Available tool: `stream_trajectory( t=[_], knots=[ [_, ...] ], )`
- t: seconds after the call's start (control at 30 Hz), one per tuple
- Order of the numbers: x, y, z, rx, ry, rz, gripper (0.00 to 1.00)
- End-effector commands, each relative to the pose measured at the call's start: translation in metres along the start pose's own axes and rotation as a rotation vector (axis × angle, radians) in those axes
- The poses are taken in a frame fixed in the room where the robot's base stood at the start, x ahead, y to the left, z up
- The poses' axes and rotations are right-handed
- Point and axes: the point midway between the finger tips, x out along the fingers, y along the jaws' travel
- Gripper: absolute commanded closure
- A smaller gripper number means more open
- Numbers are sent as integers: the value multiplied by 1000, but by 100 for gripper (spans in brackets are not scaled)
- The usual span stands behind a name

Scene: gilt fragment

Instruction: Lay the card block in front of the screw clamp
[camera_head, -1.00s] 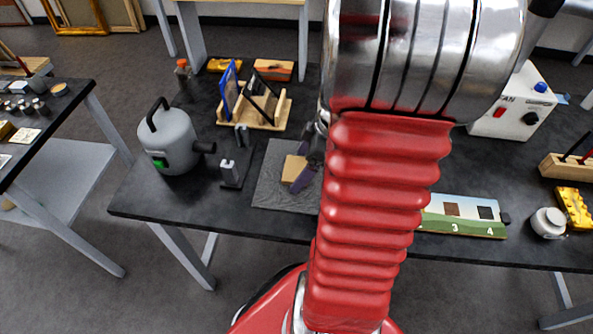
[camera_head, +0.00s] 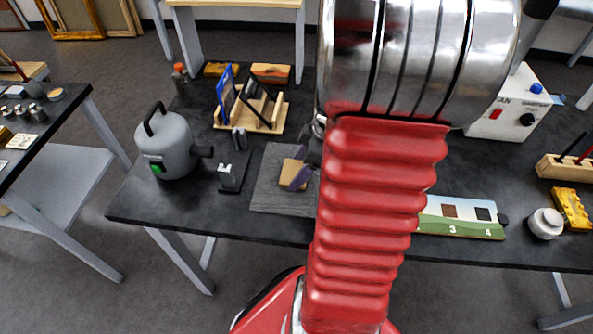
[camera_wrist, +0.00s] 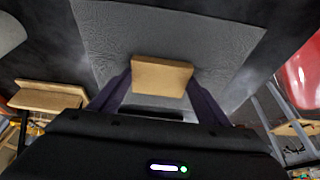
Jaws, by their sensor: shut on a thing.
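The card block (camera_head: 291,174) is a small tan block over the grey textured mat (camera_head: 270,196). My gripper (camera_head: 301,167) is shut on it, with a purple finger on each of two sides. In the wrist view the block (camera_wrist: 161,75) sits between the two fingers (camera_wrist: 160,90). I cannot tell whether it touches the mat. What looks like the screw clamp (camera_head: 228,177), a small silver piece on a dark base, stands left of the mat. My arm hides the mat's right part.
A grey canister (camera_head: 172,152) stands at left. Behind the mat is a wooden rack (camera_head: 275,125) with upright panels. Right of my arm are a numbered board (camera_head: 462,220), a white jar (camera_head: 545,223) and a white box (camera_head: 510,112). The table's front edge is close to the mat.

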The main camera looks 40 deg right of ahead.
Motion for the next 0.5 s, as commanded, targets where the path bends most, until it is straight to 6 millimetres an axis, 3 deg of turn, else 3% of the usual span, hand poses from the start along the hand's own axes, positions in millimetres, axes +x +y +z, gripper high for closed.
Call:
stream_trajectory(
  t=[0.27,0.5],
  knots=[
    [-22,1,-9,-3,0,5,56],
    [-62,1,-26,-3,1,6,56]
  ],
)
